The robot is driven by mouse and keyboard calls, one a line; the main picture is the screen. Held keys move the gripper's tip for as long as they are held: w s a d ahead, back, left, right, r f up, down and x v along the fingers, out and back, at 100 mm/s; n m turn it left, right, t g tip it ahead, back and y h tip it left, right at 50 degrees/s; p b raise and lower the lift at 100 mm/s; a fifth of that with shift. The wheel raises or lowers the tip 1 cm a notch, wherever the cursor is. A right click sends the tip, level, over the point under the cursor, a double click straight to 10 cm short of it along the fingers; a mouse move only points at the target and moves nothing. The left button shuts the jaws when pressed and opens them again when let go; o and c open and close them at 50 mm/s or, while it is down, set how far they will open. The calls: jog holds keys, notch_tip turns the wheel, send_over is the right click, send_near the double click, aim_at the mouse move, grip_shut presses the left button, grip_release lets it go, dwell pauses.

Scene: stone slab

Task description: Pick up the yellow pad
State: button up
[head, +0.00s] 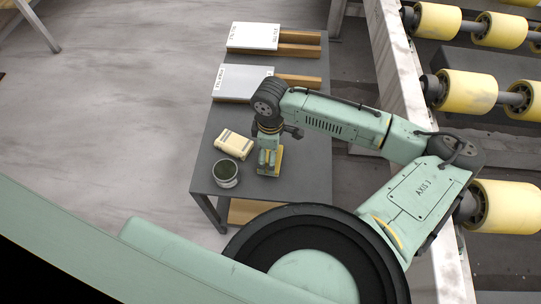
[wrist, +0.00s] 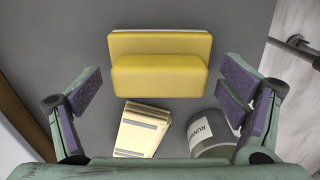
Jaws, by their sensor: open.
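The yellow pad (wrist: 159,76) lies on the dark grey table (wrist: 245,25), seen from above in the wrist view. It has a raised yellow block along its lower half and a thin pale edge at its top. My gripper (wrist: 165,95) is open, with one purple-lined finger on each side of the pad and clear gaps to both. In the head view my gripper (head: 268,160) points down over the pad (head: 277,170), which is partly hidden behind it.
A cream block with grey bands (wrist: 142,129) and a labelled round can (wrist: 213,134) stand close to the pad, toward my gripper's base. A roller conveyor (head: 468,92) runs along the right.

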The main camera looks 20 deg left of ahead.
jog(key=c, duration=1.3)
jog(key=shift+r, duration=0.5)
notch_tip(320, 180, up, 2)
jog(key=shift+r+b, duration=0.1)
jog(key=shift+b, duration=0.45)
jog(key=s+d+r+p, duration=0.1)
jog(key=s+p, duration=0.4)
jog(key=s, duration=1.1)
jog(key=shift+r+p, duration=0.4)
jog(key=shift+r, duration=0.05)
